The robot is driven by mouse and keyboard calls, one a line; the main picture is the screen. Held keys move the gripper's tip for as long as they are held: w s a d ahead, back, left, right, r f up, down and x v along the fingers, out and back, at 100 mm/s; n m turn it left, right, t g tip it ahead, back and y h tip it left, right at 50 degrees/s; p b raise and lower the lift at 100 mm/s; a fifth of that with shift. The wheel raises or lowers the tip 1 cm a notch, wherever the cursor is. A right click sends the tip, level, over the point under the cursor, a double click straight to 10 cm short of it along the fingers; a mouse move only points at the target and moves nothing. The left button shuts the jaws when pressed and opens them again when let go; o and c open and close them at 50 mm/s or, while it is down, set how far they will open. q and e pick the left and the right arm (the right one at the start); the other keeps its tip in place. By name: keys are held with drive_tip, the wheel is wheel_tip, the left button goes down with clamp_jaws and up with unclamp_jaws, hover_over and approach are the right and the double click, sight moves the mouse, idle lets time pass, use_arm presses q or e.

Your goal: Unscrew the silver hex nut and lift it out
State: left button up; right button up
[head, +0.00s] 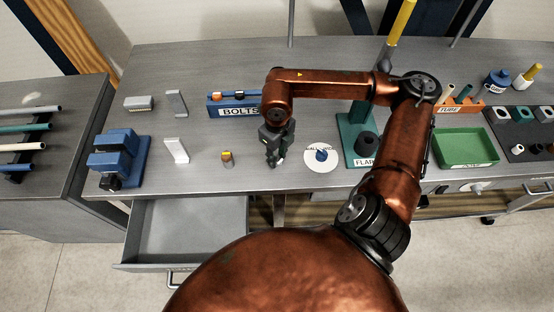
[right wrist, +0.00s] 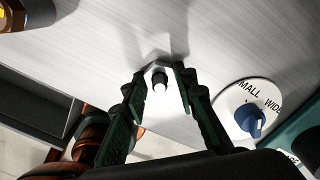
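The silver hex nut (right wrist: 162,68) shows in the right wrist view around a dark upright stud with a bright end (right wrist: 159,84). My right gripper (right wrist: 160,78) has one fingertip on each side of the nut, and the nut fills the gap between them. In the head view my right gripper (head: 274,161) points down at the table front, and it hides the nut there. I cannot tell how far the nut is from the table. My left gripper is not in view.
A white dial with a blue knob (head: 321,155) lies just right of the gripper. A small brown and yellow piece (head: 227,159) stands to its left. A blue bolts bin (head: 235,106), blue vise (head: 119,157) and green tray (head: 465,148) stand around. An open drawer (head: 190,235) juts out below.

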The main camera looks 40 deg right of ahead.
drive_tip(key=c, duration=0.6)
drive_tip(key=shift+o, duration=0.2)
drive_tip(key=n+b, duration=0.1)
drive_tip(key=n, duration=0.1)
drive_tip(key=shift+f+n, duration=0.1)
drive_tip(key=shift+n, duration=0.2)
drive_tip(key=n+b, duration=0.1)
drive_tip(key=n, duration=0.2)
drive_tip(key=n+b, duration=0.2)
drive_tip(key=n, duration=0.3)
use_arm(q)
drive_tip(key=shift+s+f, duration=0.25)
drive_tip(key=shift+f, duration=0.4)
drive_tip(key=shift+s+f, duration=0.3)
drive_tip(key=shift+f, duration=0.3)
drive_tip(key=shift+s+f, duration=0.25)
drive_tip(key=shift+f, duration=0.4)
use_arm(e)
drive_tip(key=shift+n, duration=0.7)
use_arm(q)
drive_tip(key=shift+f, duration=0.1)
